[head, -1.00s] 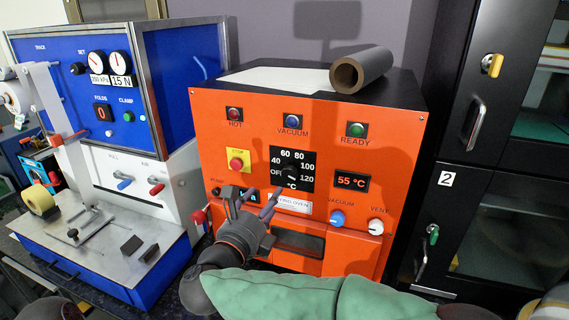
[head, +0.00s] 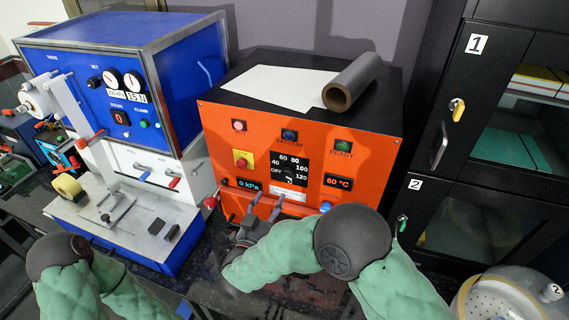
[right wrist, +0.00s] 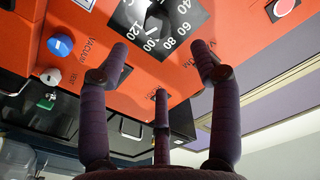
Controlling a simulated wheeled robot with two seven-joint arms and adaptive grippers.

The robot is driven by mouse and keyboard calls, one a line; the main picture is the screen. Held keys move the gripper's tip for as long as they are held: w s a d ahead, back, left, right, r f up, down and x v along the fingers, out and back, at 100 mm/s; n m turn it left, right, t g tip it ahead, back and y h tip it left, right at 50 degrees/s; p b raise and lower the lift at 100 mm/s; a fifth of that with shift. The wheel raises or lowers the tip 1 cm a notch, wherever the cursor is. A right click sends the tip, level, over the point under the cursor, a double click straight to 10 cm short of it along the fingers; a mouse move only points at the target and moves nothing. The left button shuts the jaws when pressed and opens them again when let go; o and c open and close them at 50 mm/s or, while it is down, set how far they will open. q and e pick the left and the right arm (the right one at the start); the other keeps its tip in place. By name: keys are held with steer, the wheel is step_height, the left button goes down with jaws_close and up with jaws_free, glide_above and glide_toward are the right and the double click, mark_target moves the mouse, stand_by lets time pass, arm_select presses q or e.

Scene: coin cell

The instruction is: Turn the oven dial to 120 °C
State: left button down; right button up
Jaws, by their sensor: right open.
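The oven dial (head: 289,172) is a dark knob on a black scale plate on the orange oven front (head: 222,135). It also shows at the top of the right wrist view (right wrist: 153,24), upside down. I cannot tell its pointer's setting for sure. The red display (head: 338,182) reads 60 °C. My right gripper (head: 267,202) is open and empty, in front of and below the dial, apart from it. Its fingers (right wrist: 161,60) spread below the dial plate in the right wrist view. My left arm shows at the lower left, but its gripper is out of view.
A yellow stop button plate (head: 243,159) sits left of the dial. A blue knob (right wrist: 60,45) and a white vent knob (right wrist: 51,77) are nearby. A dark roll (head: 352,82) lies on the oven. A blue sealing machine (head: 90,60) stands left, black cabinets (head: 455,130) right.

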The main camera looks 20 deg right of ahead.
mark_target(286, 176)
steer(key=shift+n, duration=0.9)
steer(key=p+x, duration=0.1)
steer(key=x, duration=0.9)
steer(key=shift+w+d, duration=0.1)
steer(key=shift+d, duration=0.3)
steer(key=c, duration=1.1)
